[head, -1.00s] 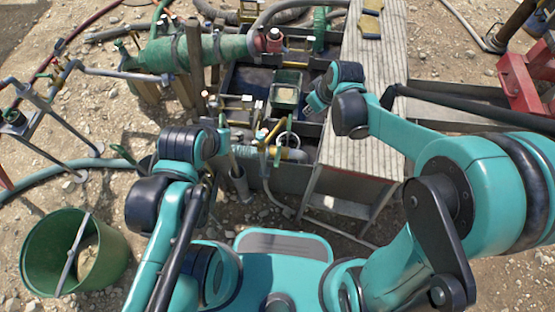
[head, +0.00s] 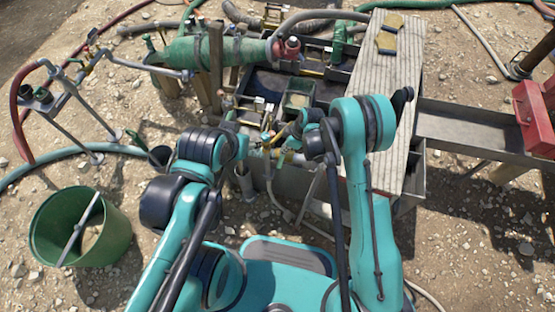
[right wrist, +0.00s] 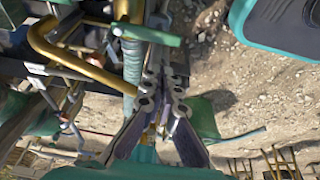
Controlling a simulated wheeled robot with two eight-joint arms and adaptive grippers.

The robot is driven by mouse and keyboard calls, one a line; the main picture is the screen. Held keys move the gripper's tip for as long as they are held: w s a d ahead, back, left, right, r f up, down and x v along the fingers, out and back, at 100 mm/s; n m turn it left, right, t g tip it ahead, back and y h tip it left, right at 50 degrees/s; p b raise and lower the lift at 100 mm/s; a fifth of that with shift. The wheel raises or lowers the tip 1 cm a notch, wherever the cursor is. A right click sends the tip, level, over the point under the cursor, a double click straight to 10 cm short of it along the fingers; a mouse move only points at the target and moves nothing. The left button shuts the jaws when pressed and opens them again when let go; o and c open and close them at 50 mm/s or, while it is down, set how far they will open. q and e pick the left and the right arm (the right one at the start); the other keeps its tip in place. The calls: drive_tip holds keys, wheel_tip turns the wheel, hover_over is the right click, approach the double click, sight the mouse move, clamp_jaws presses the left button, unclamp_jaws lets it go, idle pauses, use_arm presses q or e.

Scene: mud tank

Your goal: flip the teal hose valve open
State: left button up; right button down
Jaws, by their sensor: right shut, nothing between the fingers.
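In the right wrist view, a teal-green valve lever (right wrist: 150,35) lies crosswise over a ribbed teal hose (right wrist: 132,65). My right gripper (right wrist: 164,80) is shut and empty, its fingertips close below the lever in the picture. I cannot tell whether they touch it. In the head view, my right gripper (head: 287,140) is over the pipework at the front of the tank, with the valve too small and too covered to make out clearly. My left arm reaches in from the left, and its gripper is hidden behind its wrist.
A yellow pipe (right wrist: 75,65) bends close beside the hose. A green bucket (head: 50,240) stands at left front. A metal chute (head: 470,130) extends right. Gravel ground is open at lower right.

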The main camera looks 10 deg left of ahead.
sight(282, 157)
drive_tip(key=b+x, duration=0.4)
drive_tip(key=x, duration=0.6)
drive_tip(key=shift+r, duration=0.1)
idle(0.5)
